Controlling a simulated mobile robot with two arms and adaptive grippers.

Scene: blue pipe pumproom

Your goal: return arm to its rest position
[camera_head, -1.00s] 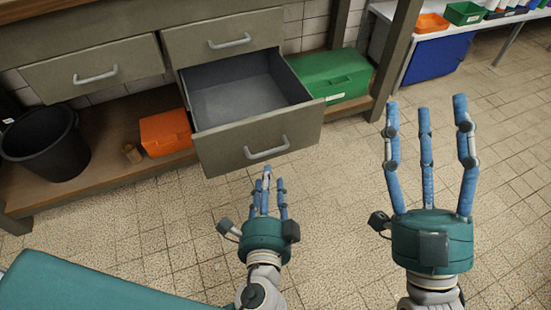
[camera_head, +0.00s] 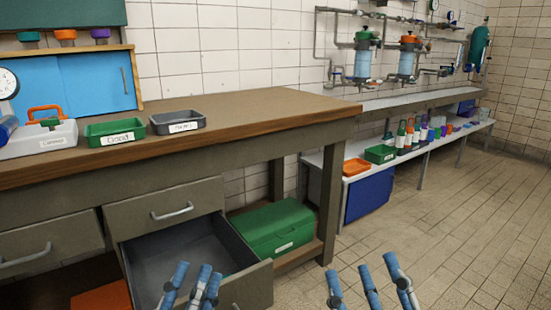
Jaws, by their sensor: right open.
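My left gripper (camera_head: 194,284) shows only its blue fingers at the bottom edge, in front of the open drawer (camera_head: 252,287). Its fingers overlap the drawer in the picture, and I cannot tell whether they touch it or how far they are closed. My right gripper (camera_head: 370,280) is open and empty, its spread blue fingers over the tiled floor to the right of the drawer. The palms and arms of both are below the frame.
The workbench (camera_head: 250,107) carries a green tray (camera_head: 113,132), a grey tray (camera_head: 177,121) and a toolbox (camera_head: 38,138). A green case (camera_head: 275,228) stands on its lower shelf. A blue bin (camera_head: 368,196) is under the white shelf. The floor (camera_head: 440,235) at right is clear.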

